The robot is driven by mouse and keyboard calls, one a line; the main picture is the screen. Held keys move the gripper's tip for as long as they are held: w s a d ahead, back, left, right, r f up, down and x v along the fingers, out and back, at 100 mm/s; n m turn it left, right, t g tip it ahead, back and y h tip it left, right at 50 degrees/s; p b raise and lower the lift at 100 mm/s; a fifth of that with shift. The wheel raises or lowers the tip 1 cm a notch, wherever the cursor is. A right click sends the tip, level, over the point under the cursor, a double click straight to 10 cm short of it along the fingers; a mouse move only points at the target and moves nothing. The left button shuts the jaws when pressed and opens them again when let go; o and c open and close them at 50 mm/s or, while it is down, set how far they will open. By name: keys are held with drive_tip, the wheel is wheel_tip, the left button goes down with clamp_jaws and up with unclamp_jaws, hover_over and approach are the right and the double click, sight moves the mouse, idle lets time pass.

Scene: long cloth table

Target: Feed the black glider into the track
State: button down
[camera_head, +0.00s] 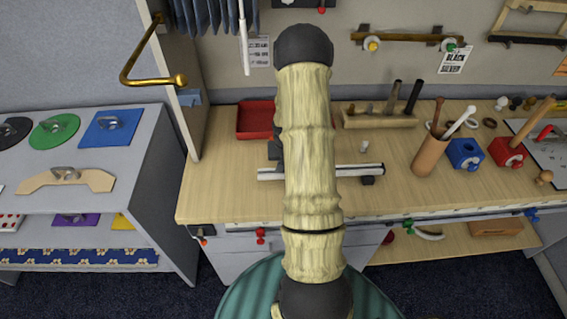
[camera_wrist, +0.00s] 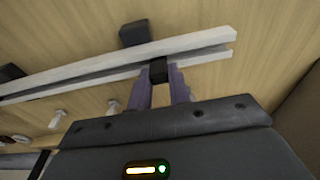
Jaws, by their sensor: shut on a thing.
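The track (camera_head: 350,171) is a pale, straight rail lying across the workbench in the head view, its middle hidden behind my arm. In the wrist view the track (camera_wrist: 100,68) runs diagonally, with a dark groove along its side. My gripper (camera_wrist: 158,80) is shut on the small black glider (camera_wrist: 158,69), held between its two purple-grey fingers. The glider is at the track's grooved side and overlaps its edge in the picture; I cannot tell whether it sits in the groove. My gripper is hidden behind my arm in the head view.
A black block (camera_wrist: 135,32) sticks out from the track's far side. A small pale peg-like thing (camera_wrist: 112,105) stands on the near side. A red tray (camera_head: 256,120), a wooden tool rack (camera_head: 378,119) and a brown cup (camera_head: 429,156) stand on the bench.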

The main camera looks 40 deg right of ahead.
drive_tip(key=shift+s+d, duration=0.4)
drive_tip(key=shift+d, duration=0.15)
drive_tip(key=c, duration=1.2)
unclamp_jaws()
drive_tip(key=shift+c, duration=0.2)
drive_tip(key=shift+r, duration=0.1)
wheel_tip(320, 180, up, 17)
drive_tip(key=s+a+b, duration=0.1)
drive_tip(key=s+b, duration=0.1)
drive_tip(key=shift+a+b, duration=0.25)
drive_tip(key=shift+b, duration=0.05)
drive_tip(key=s+a+n, duration=0.3)
drive_tip(key=s+a, duration=0.1)
drive_tip(key=a, duration=0.8)
drive_tip(key=s+a+n+t+y, duration=0.1)
drive_tip(key=s+a+n, duration=0.2)
drive_tip(key=a, duration=1)
drive_tip(key=shift+s+r+n, duration=0.3)
drive_tip(key=shift+s+n, duration=0.1)
drive_tip(key=shift+s, duration=0.75)
